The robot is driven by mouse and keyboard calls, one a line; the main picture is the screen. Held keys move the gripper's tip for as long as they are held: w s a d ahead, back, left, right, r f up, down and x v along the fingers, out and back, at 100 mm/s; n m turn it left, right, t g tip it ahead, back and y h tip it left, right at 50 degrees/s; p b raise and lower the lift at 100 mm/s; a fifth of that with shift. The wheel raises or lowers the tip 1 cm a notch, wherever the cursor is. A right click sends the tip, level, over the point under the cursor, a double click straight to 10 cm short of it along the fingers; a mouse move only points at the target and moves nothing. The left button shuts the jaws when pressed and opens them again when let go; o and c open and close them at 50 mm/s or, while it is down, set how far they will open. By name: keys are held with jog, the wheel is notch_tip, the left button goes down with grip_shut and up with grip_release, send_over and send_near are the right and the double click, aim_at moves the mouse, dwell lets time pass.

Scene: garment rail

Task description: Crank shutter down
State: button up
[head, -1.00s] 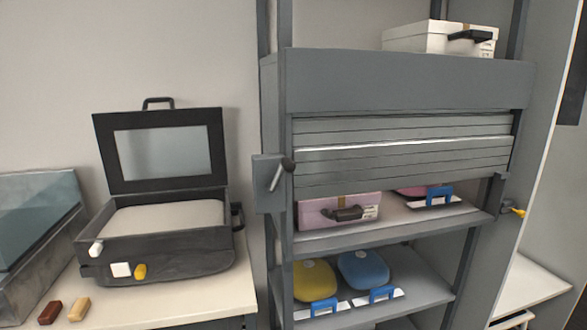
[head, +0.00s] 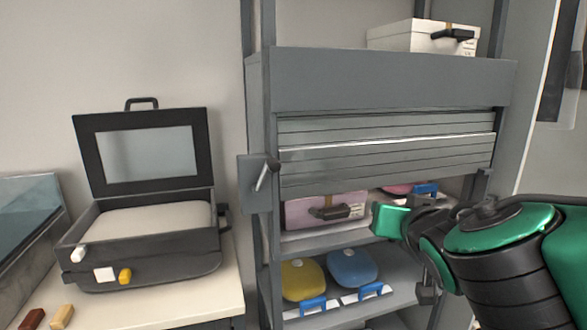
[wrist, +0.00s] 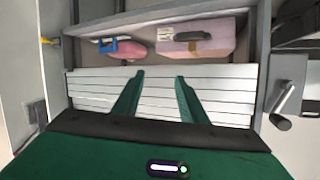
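The grey slatted shutter (head: 390,150) hangs partly down under the cabinet's top housing. Its lower edge is just above the shelf with the pink box. The crank (head: 262,175) is a dark knob with a light handle on a plate at the cabinet's left post, its handle slanting down to the left. My gripper (head: 390,220) is in front of the shelf, right of the crank and apart from it. In the wrist view, which looks inverted, my gripper (wrist: 158,88) has its two green fingers apart and empty before the shutter slats (wrist: 95,92). The crank (wrist: 283,104) is at the right there.
A pink box (head: 325,212) sits on the shelf behind the opening. Yellow (head: 302,278) and blue (head: 352,266) containers are on the shelf below. A white box (head: 410,38) is on top. An open black case (head: 140,250) stands on the table at left.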

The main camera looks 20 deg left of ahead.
aim_at(277, 168)
jog(key=s+a+r+n+y, duration=0.1)
jog(key=s+a+r+y, duration=0.15)
jog(key=a, duration=0.35)
jog(key=s+a+r+n+t+y, duration=0.1)
jog(key=s+a+r+y, duration=0.1)
jog(key=s+a+r, duration=0.3)
jog(key=s+a+n+y, duration=0.2)
jog(key=a+y, duration=0.1)
jog(key=a, duration=0.4)
jog(key=x, duration=1)
jog(key=shift+w, duration=0.25)
grip_shut()
